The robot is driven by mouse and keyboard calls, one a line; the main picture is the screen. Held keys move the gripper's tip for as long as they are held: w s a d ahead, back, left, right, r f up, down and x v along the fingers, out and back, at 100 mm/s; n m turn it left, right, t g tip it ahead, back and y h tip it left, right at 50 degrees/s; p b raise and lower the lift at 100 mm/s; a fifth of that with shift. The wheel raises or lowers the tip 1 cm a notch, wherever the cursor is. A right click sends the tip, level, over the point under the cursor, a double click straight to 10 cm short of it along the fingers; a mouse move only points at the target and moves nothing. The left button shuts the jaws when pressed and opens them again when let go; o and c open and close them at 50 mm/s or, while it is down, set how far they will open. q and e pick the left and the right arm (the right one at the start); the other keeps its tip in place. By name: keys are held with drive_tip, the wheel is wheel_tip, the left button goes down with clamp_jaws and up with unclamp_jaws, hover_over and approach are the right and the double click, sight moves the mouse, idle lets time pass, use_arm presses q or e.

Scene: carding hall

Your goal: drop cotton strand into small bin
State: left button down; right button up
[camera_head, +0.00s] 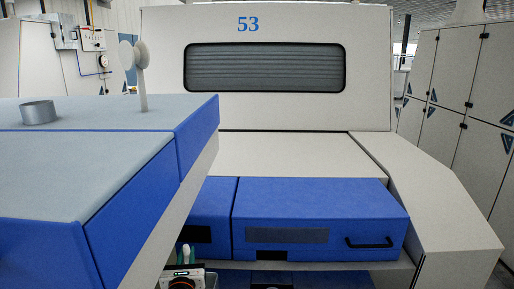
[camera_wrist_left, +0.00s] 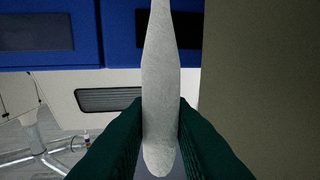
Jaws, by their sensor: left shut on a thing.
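My left gripper (camera_head: 185,255) shows small at the bottom of the head view, in front of the blue drawers. Its dark green fingers are shut on a pale cotton strand (camera_wrist_left: 160,75). In the left wrist view the strand is a long, off-white, smooth lump that tapers toward the top. It runs between the fingers, and its rounded end sticks out past them at the bottom. Nothing in either view shows clearly as the small bin. My right gripper is not in view.
A blue and grey machine table (camera_head: 80,150) fills the left, bearing a metal cylinder (camera_head: 38,113) and a grey post (camera_head: 141,80). Machine 53 (camera_head: 270,110) stands behind, with a blue drawer (camera_head: 320,210). White cabinets (camera_head: 455,75) line the right.

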use_arm(q)
drive_tip(key=shift+f+b, duration=0.3)
drive_tip(key=shift+f, duration=0.4)
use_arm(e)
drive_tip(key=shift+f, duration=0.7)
use_arm(q)
drive_tip(key=shift+r, duration=0.1)
drive_tip(key=c, duration=1.2)
unclamp_jaws()
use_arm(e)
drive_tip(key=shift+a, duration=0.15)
use_arm(q)
drive_tip(key=s+d, duration=0.1)
drive_tip(key=s, duration=1.1)
drive_tip(key=shift+d, duration=0.25)
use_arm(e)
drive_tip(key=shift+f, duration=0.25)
